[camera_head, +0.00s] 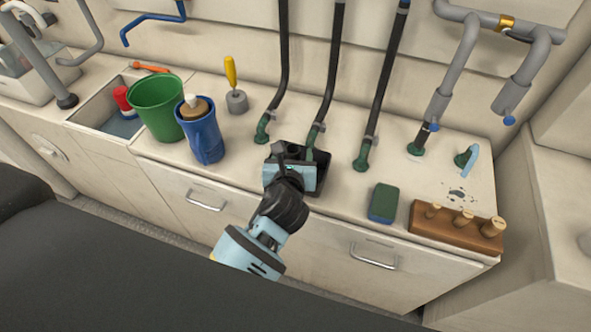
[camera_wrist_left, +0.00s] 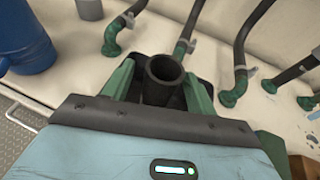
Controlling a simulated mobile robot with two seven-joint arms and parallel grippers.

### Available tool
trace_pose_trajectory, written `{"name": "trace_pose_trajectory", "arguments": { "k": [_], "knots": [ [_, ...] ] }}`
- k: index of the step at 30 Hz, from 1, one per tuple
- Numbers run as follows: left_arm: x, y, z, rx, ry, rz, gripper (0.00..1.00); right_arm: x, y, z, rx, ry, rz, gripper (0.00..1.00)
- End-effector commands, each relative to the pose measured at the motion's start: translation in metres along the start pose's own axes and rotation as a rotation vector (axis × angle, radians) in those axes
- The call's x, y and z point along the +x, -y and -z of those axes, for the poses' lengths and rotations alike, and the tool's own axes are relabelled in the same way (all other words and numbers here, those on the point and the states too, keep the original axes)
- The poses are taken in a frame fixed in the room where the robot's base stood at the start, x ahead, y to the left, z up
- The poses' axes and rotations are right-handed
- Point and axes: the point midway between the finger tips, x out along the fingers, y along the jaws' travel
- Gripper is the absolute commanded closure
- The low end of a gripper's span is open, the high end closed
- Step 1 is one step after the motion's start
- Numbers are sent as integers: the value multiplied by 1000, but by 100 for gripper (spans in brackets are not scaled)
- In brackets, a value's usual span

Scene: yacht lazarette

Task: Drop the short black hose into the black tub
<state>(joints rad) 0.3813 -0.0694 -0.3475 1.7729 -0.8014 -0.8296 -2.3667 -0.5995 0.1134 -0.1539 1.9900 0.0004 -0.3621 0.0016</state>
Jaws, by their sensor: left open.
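The black tub (camera_head: 325,172) sits on the counter near its front edge, partly hidden behind my left gripper (camera_head: 293,156). It also shows as a dark rim behind the fingers in the left wrist view (camera_wrist_left: 205,82). The short black hose (camera_wrist_left: 163,82) stands roughly upright with its open end up, between the two green fingers of my left gripper (camera_wrist_left: 160,84). The fingers are open around it. The hose overlaps the tub in the wrist view; its lower end is hidden. My right gripper is not in view.
Fixed black hoses (camera_head: 333,75) with green bases rise behind the tub. A blue jug (camera_head: 205,138) and green bucket (camera_head: 158,105) stand left. A green sponge block (camera_head: 383,203) and a wooden block with pegs (camera_head: 455,225) lie right. A sink (camera_head: 95,110) is far left.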

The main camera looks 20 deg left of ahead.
Motion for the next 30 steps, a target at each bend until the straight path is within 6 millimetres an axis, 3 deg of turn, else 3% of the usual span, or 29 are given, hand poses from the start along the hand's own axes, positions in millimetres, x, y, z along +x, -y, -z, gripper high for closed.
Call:
{"name": "trace_pose_trajectory", "arguments": {
  "k": [5,18,30],
  "knots": [
    [-11,0,0,2,0,0,43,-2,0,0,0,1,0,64],
    [-72,0,-1,0,2,1,43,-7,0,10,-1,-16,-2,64],
    [-78,0,0,0,1,0,43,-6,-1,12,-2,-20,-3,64]
  ]
}}
